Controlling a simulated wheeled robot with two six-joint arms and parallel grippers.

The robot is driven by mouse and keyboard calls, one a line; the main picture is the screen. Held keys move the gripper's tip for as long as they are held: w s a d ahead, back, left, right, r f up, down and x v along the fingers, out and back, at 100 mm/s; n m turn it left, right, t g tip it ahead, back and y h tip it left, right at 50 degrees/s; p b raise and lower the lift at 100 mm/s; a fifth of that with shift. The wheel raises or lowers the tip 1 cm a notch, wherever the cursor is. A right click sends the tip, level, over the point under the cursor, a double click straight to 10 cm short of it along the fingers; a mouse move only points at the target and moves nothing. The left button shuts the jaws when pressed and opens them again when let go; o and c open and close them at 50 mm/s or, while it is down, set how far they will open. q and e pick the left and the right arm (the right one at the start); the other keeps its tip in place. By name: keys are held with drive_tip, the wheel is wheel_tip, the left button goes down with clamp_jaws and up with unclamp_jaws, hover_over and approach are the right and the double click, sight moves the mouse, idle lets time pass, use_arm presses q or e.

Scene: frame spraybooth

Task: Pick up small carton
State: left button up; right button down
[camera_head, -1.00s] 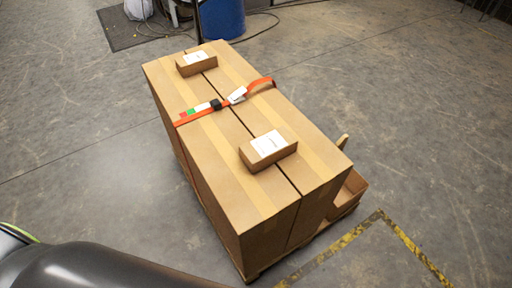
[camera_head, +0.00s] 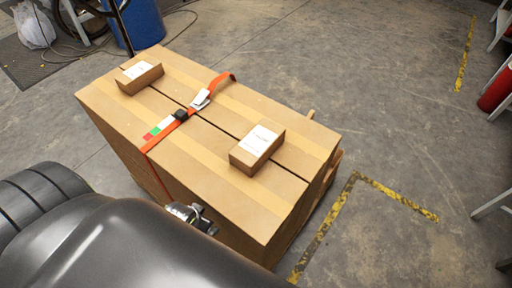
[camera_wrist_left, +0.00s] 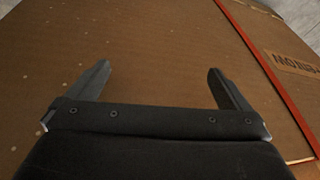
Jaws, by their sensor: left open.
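Two small cartons with white labels lie on top of two large taped boxes (camera_head: 215,205). The nearer small carton (camera_head: 257,148) is toward the right end, and the farther small carton (camera_head: 139,77) is toward the back left end. My left arm comes in from the lower left in the head view, and its end shows at the near side of the boxes. In the left wrist view my left gripper (camera_wrist_left: 160,80) is open and empty, with its fingers wide apart in front of a brown cardboard face. No small carton shows in that view. My right gripper is not in view.
An orange strap (camera_head: 182,115) with a buckle crosses the large boxes between the small cartons; it also shows in the left wrist view (camera_wrist_left: 265,70). A blue barrel (camera_head: 134,22) stands behind. Yellow-black floor tape (camera_head: 336,210) lies at right, with open floor around it.

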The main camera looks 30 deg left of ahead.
use_arm(q)
drive_tip(key=w+r+b+v, duration=0.1)
drive_tip(key=w+v, duration=0.1)
drive_tip(key=v, duration=0.8)
drive_tip(key=m+t+h, duration=0.2)
drive_tip(key=t+h, duration=0.1)
drive_tip(key=t, duration=0.6)
approach(256, 142)
drive_tip(key=w, duration=0.2)
drive_tip(key=w+f, duration=0.1)
drive_tip(key=w, duration=0.1)
drive_tip(key=shift+w+d+b, duration=0.2)
drive_tip(key=shift+b, duration=0.2)
drive_tip(key=w+f, duration=0.3)
drive_tip(key=shift+d, duration=0.25)
drive_tip(key=shift+w+d+f, duration=0.1)
drive_tip(key=shift+w+f, duration=0.2)
drive_tip(key=shift+w, duration=0.25)
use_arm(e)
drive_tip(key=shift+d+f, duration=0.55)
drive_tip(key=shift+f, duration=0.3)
use_arm(q)
drive_tip(key=shift+r, duration=0.1)
drive_tip(key=c, duration=1.3)
